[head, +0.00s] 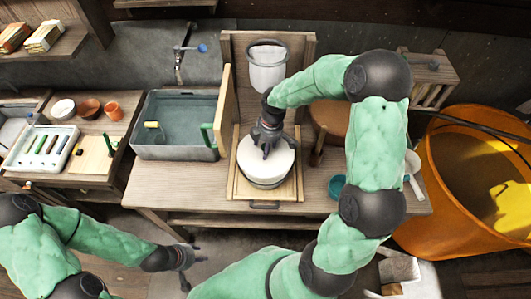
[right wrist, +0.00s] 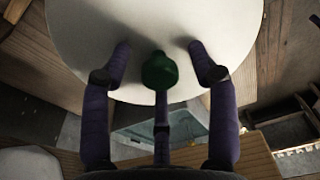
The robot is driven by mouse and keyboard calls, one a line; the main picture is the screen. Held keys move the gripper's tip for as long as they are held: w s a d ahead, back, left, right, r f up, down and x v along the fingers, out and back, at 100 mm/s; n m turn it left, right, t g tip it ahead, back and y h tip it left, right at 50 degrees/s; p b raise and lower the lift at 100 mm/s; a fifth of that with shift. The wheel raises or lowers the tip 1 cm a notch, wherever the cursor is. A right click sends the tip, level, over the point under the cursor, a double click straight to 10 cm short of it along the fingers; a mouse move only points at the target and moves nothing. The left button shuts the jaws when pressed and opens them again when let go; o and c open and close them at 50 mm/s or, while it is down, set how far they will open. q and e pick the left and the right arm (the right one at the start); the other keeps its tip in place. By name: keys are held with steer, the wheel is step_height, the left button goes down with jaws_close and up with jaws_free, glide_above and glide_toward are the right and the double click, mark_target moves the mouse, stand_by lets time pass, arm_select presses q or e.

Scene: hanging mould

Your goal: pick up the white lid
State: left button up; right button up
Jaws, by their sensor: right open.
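The white lid (head: 277,166) is a round disc on top of a round vessel (head: 268,184) on the wooden stand in the middle of the bench. My right gripper (head: 266,148) is over the lid from above, fingers pointing down. In the right wrist view the lid (right wrist: 170,25) fills the top. The open fingers of my right gripper (right wrist: 158,55) stand spread either side of a small dark green knob (right wrist: 158,72), which seems to be on the lid. Whether they touch the lid, I cannot tell. My left gripper (head: 192,267) is low at the left front, empty, with fingers apart.
A hanging white mould (head: 267,72) is right behind my right gripper, before a wooden back board (head: 302,48). A wooden door panel (head: 229,108) stands at the left. A grey water basin (head: 177,97) is further left. An orange tub (head: 440,180) is at the right.

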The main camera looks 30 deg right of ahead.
steer(key=shift+f, duration=0.1)
jaws_close()
stand_by(0.3)
